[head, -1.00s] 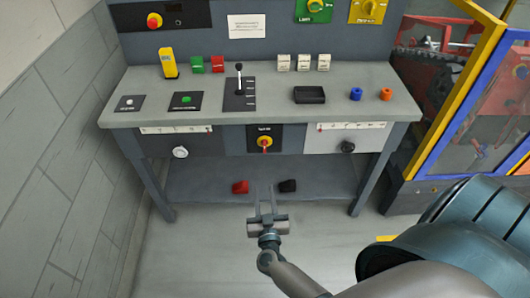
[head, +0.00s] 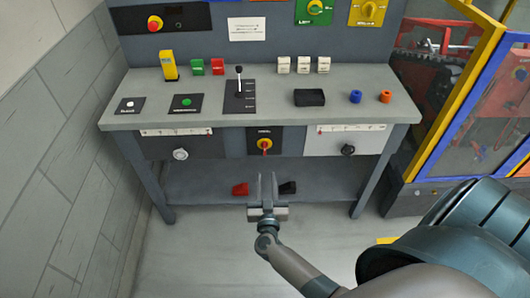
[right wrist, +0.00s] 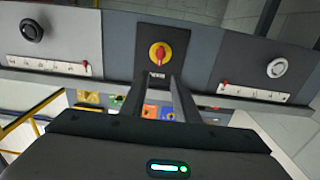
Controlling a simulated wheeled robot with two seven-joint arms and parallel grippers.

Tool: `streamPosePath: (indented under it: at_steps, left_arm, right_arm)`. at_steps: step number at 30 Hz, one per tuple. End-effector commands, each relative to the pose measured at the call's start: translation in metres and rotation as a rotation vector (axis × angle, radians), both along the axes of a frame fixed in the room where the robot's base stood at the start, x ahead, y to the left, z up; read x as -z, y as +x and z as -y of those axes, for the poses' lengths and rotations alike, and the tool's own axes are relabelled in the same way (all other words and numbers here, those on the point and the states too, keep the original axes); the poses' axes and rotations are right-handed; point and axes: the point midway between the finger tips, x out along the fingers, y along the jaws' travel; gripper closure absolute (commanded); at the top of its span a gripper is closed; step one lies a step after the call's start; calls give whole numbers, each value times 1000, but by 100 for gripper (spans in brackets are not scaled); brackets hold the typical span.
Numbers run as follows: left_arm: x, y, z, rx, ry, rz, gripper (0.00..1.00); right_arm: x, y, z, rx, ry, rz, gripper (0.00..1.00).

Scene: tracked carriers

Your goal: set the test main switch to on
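A rotary switch with a red handle on a yellow disc (head: 264,144) sits on a black plate in the middle of the bench's front. Its label is too small to read surely. The right wrist view shows the same switch (right wrist: 159,53) upside down, just beyond the fingertips. My right gripper (head: 267,175) is below and in front of the switch, its two fingers apart and empty. In the right wrist view the fingers (right wrist: 159,82) point toward the switch without visibly touching it. My left gripper is not in view.
A lever (head: 239,80) and buttons stand on the bench top (head: 200,118). A red object (head: 240,189) and a black one (head: 289,187) lie on the lower shelf. A fenced machine stands at right.

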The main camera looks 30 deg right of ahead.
Motion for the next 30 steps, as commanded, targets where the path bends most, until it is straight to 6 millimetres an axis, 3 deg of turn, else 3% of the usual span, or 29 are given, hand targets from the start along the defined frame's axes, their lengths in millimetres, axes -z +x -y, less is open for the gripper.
streamPosePath:
  at_steps: [18,30]
  left_arm:
    - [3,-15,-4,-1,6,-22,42]
    - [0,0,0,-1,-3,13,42]
  right_arm:
    - [0,92,57,0,-3,1,72]
    - [0,112,69,0,0,0,72]
